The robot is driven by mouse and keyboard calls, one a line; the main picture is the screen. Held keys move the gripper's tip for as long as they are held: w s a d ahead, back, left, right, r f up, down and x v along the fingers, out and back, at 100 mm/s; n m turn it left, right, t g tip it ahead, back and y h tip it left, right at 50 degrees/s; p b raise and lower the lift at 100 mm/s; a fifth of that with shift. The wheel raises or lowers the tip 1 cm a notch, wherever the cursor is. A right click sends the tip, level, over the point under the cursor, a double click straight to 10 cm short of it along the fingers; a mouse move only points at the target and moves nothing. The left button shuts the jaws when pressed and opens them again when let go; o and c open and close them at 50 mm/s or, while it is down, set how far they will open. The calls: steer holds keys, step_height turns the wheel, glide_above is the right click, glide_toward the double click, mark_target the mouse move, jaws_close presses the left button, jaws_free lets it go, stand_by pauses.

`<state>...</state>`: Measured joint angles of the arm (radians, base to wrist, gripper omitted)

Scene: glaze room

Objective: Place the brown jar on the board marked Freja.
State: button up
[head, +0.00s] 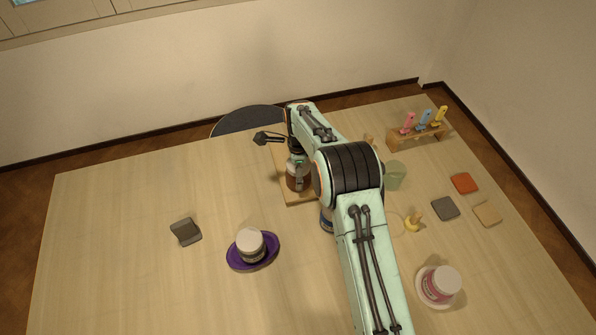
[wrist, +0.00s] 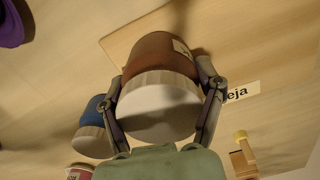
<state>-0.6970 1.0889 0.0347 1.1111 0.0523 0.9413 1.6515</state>
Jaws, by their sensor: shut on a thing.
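The brown jar (wrist: 160,56) with a pale lid is between the two fingers of my gripper (wrist: 162,78) in the wrist view. My gripper is shut on its sides. In the head view the jar (head: 297,178) shows below my gripper (head: 298,164), partly covered by it, over the wooden board (head: 302,199). The board (wrist: 120,42) also shows beside the jar in the wrist view. A white label (wrist: 242,92) reads "eja"; its start is hidden by a finger. I cannot tell whether the jar touches the board.
A blue jar (head: 326,220) stands close in front of the board, partly behind my arm. A pale-lidded jar (head: 250,246) stands on a purple dish (head: 272,257). A pink-labelled jar (head: 441,284) is at the right. A tool rack (head: 418,137) stands at the back right. The left table is mostly clear.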

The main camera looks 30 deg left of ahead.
steer(key=shift+f, duration=0.1)
steer(key=o, duration=1.2)
step_height(320, 180, up, 12)
steer(key=shift+r, duration=0.2)
